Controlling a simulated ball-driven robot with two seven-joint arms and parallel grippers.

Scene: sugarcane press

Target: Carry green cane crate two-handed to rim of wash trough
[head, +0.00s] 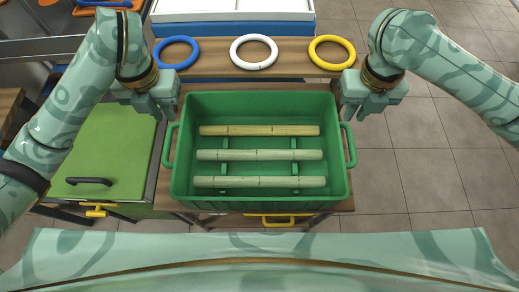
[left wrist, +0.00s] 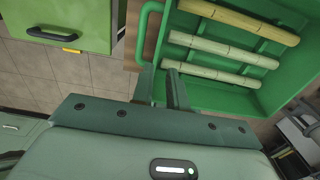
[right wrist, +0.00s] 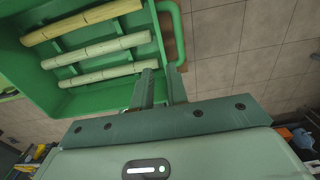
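The green crate (head: 260,200) sits upright on a brown wooden surface in the middle of the head view, with three pale cane pieces (head: 259,155) lying across inside it. It has a looped handle on its left side (head: 168,146) and right side (head: 349,146). My left gripper (head: 163,114) is at the far left corner, by the left handle; a gap shows between its fingers (left wrist: 162,88). My right gripper (head: 361,114) is at the far right corner, by the right handle; its fingers (right wrist: 158,88) are also apart. Neither visibly grips a handle. A white-and-blue basin (head: 232,12), possibly the wash trough, is partly in view at the top.
Blue (head: 176,52), white (head: 254,52) and yellow (head: 332,52) rings lie on a wooden board (head: 215,68) between crate and basin. A green cabinet (head: 110,150) with a black handle stands left. A yellow handle (head: 270,220) shows below the crate. Tiled floor (head: 430,170) is clear at right.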

